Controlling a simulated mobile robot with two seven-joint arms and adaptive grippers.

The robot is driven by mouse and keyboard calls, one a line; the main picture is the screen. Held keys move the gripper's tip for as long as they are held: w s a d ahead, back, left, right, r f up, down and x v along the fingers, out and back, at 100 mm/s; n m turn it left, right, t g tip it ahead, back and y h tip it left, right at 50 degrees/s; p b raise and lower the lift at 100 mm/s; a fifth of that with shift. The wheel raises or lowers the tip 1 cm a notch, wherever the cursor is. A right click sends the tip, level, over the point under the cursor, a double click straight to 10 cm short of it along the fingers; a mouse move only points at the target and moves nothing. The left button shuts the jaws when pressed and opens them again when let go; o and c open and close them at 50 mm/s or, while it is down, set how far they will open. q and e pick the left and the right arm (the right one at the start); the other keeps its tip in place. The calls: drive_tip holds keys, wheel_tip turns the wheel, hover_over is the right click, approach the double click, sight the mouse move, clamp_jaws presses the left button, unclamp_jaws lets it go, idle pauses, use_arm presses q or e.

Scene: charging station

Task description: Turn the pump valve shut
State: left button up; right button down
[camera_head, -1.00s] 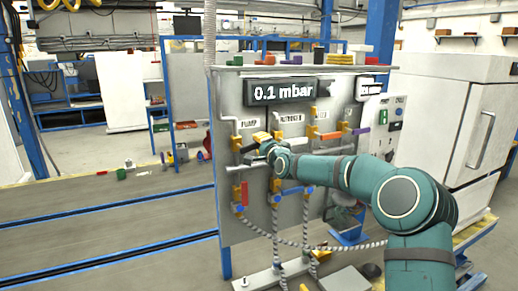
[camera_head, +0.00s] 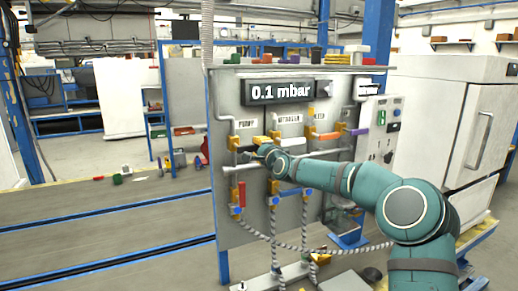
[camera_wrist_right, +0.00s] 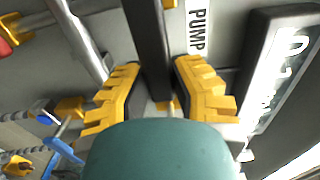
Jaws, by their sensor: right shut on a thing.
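The pump valve's dark handle (camera_wrist_right: 147,45) shows in the right wrist view as a long black bar running between the yellow fingers of my right gripper (camera_wrist_right: 157,82). The fingers are closed on it. The PUMP label (camera_wrist_right: 198,30) is beside the bar there. In the head view my right gripper (camera_head: 254,151) is at the pump line on the grey panel, just below the PUMP label (camera_head: 246,123). The gripper and wrist hide most of the handle in the head view, so its exact angle is hard to tell. My left gripper is out of view.
The panel carries a 0.1 mbar display (camera_head: 281,92) above the valves. Other valves with orange (camera_head: 329,136) and purple (camera_head: 359,131) handles sit to the right. A red handle (camera_head: 242,195) and striped hoses (camera_head: 275,240) are below. Open floor lies left of the panel.

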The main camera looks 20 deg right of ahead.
drive_tip(key=c, duration=0.8)
unclamp_jaws()
drive_tip(key=shift+w+a, duration=0.1)
drive_tip(key=s, duration=1.2)
drive_tip(key=shift+d, duration=0.2)
